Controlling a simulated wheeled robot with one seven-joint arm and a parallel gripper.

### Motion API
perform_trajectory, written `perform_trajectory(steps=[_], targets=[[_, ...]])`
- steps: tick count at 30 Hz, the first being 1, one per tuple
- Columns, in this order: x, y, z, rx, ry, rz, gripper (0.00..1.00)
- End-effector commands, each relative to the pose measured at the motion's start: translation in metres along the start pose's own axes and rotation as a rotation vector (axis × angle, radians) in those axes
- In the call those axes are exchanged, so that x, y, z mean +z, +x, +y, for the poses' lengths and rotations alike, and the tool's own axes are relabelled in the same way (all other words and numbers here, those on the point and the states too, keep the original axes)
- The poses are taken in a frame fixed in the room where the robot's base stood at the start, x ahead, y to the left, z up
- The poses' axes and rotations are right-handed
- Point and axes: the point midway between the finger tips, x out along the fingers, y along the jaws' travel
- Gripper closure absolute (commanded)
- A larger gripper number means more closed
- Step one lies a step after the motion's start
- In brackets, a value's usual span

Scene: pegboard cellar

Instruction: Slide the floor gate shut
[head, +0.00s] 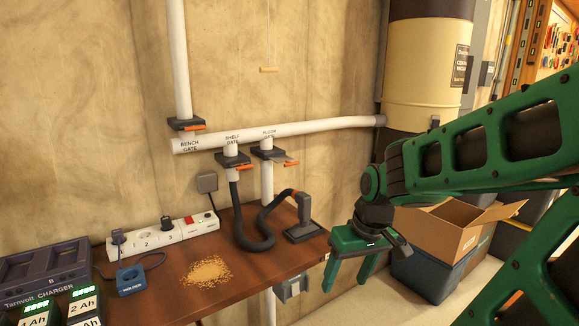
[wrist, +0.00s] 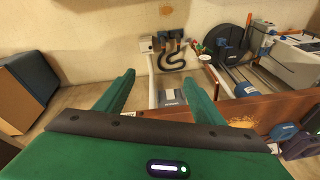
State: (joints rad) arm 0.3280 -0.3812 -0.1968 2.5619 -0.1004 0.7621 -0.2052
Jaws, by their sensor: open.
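The floor gate (head: 268,154) is a dark block on a white vertical pipe, below the "FLOOR GATE" label. A pale metal strip and an orange tab (head: 291,163) stick out from its right side, so its slide looks pulled out.
The shelf gate (head: 233,160) sits close left of the floor gate; the bench gate (head: 186,125) is further left. A hose with a nozzle (head: 302,229) lies on the bench (head: 240,275). An open carton (head: 450,232) stands behind my arm. Free air lies above the bench's right end.

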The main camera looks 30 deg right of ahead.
Motion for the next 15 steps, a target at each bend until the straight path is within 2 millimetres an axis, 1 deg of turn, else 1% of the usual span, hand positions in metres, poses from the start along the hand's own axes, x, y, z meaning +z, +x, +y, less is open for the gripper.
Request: perform_trajectory(steps=[1, 2, 3, 5, 6, 7, 8, 9, 11, 12, 14, 15], targets=[[-0.024, 0.010, -0.006, -0.036, -0.070, 0.061, 0.38], [-0.040, 0.015, -0.012, -0.062, -0.122, 0.110, 0.38], [-0.062, 0.020, -0.021, -0.096, -0.185, 0.180, 0.38], [-0.094, 0.024, -0.034, -0.144, -0.268, 0.291, 0.38], [-0.115, 0.024, -0.041, -0.174, -0.312, 0.370, 0.38], [-0.130, 0.022, -0.047, -0.194, -0.341, 0.432, 0.38], [-0.145, 0.020, -0.051, -0.213, -0.365, 0.496, 0.38], [-0.165, 0.015, -0.056, -0.233, -0.389, 0.583, 0.38], [-0.193, 0.004, -0.059, -0.254, -0.409, 0.718, 0.38], [-0.211, -0.005, -0.057, -0.260, -0.411, 0.807, 0.38], [-0.234, -0.021, -0.051, -0.260, -0.401, 0.933, 0.38], [-0.247, -0.032, -0.044, -0.253, -0.386, 1.009, 0.38]])
